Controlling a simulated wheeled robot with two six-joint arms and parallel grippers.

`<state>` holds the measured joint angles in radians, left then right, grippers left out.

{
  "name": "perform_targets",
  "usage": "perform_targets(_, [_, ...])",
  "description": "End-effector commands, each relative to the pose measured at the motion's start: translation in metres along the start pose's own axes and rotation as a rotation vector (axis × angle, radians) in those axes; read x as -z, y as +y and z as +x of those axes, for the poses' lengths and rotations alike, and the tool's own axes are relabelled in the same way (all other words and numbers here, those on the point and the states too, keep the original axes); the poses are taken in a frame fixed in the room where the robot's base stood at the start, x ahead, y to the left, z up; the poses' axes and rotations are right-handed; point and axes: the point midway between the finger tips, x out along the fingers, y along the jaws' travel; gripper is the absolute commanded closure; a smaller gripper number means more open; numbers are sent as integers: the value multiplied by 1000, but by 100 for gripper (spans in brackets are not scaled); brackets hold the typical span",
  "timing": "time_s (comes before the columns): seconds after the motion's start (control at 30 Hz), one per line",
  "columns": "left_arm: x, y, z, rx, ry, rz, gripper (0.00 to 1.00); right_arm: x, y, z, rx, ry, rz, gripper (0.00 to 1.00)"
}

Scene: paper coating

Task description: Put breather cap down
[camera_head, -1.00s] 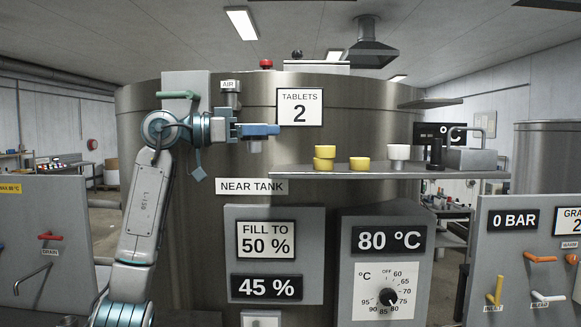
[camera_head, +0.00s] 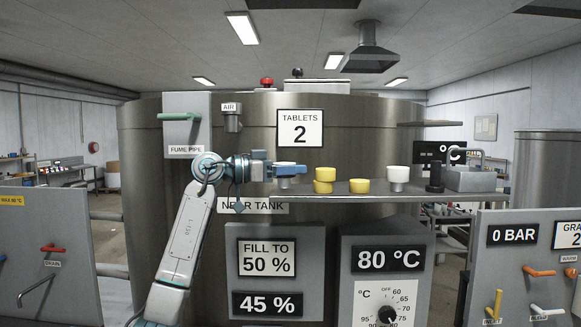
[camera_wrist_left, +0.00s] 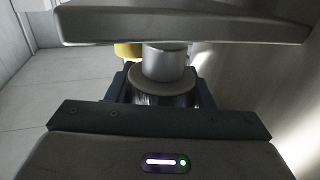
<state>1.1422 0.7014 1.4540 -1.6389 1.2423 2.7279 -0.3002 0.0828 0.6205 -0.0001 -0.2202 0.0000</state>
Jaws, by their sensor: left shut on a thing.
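My left gripper (camera_head: 290,170) is at the left part of the metal shelf (camera_head: 410,196) on the tank, shut on the breather cap. The small grey cap (camera_head: 285,183) shows just below the fingers, close over the shelf's left end. I cannot tell whether it touches the shelf. In the left wrist view the cap (camera_wrist_left: 163,65) shows as a grey cylinder with a wider round rim between the dark fingers (camera_wrist_left: 165,90). My right gripper is not in view.
Yellow tablets (camera_head: 324,180) stand right of the gripper, two of them stacked, with another (camera_head: 359,186) beside. Farther right are a white-topped grey piece (camera_head: 398,176), a black piece (camera_head: 435,177) and a grey box (camera_head: 470,179). The AIR stub (camera_head: 232,120) is up left.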

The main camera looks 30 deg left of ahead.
Motion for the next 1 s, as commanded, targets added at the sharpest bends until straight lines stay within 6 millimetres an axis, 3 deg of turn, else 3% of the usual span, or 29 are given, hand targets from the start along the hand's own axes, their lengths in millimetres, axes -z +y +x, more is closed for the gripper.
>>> perform_targets(0.47, [-10,0,0,0,1,0,76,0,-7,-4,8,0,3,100])
perform_targets(0.5, [-10,1,0,-1,1,0,49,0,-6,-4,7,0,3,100])
perform_targets(0.6, [-10,0,0,0,1,0,31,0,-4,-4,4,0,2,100])
perform_targets(0.93, [-7,1,0,0,2,1,31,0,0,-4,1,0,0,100])
perform_targets(1.0, [-10,0,-8,2,1,2,31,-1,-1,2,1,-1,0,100])
